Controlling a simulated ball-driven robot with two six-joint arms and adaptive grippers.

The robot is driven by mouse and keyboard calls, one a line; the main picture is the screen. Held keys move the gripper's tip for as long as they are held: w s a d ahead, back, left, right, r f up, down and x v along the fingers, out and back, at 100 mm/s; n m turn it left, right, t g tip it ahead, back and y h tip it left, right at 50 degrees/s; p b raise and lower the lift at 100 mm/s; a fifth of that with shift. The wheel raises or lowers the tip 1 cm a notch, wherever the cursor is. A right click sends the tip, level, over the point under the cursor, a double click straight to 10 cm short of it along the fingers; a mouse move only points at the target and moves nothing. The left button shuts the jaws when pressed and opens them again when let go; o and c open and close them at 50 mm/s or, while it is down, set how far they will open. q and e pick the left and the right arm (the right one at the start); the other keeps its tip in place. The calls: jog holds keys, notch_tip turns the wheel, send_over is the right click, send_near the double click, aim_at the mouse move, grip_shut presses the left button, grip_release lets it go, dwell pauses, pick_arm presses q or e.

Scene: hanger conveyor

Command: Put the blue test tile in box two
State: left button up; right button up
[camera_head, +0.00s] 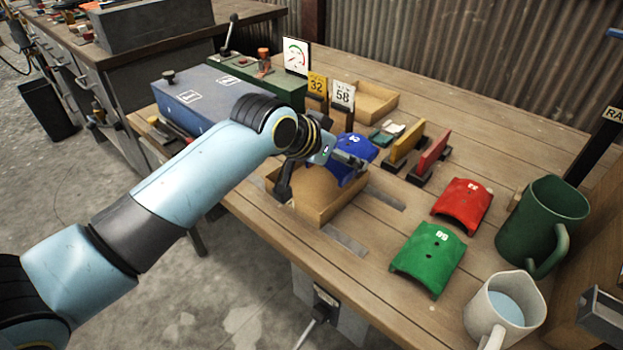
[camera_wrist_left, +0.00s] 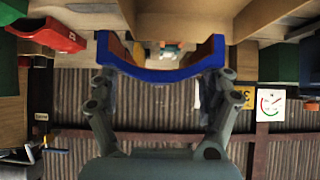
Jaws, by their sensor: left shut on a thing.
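The blue test tile (camera_head: 354,147) is a curved plate with white marks on its top. My left gripper (camera_head: 346,163) is shut on it and holds it over the far side of the near open wooden box (camera_head: 322,213). In the left wrist view the blue tile (camera_wrist_left: 160,75) spans the space between the two fingers. A second open wooden box (camera_head: 378,101) stands farther back, behind the number cards. I cannot read a label that tells which is box two.
A red tile (camera_head: 463,204) and a green tile (camera_head: 428,257) lie to the right. Yellow (camera_head: 405,145) and red (camera_head: 433,152) upright plates stand behind them. A green mug (camera_head: 540,220) and white jug (camera_head: 506,308) stand at right. A blue case (camera_head: 205,105) is left.

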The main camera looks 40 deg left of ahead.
aim_at(312, 166)
pick_arm(q)
jog(key=a+f, duration=0.1)
jog(key=s+a, duration=0.1)
jog(key=s+a+f, duration=0.1)
jog(key=shift+s+a+f, duration=0.25)
jog(key=shift+a+f, duration=0.1)
jog(key=shift+s+a+f, duration=0.1)
jog(key=shift+f, duration=0.05)
notch_tip(312, 166, down, 4)
jog(key=shift+b, duration=0.4)
pick_arm(e)
jog(key=shift+w+a+f, duration=0.1)
jog(key=shift+a+f, duration=0.35)
jog(key=shift+a, duration=0.1)
jog(key=shift+d, duration=0.1)
pick_arm(q)
jog(key=o, duration=1.1)
pick_arm(e)
jog(key=shift+d, duration=0.2)
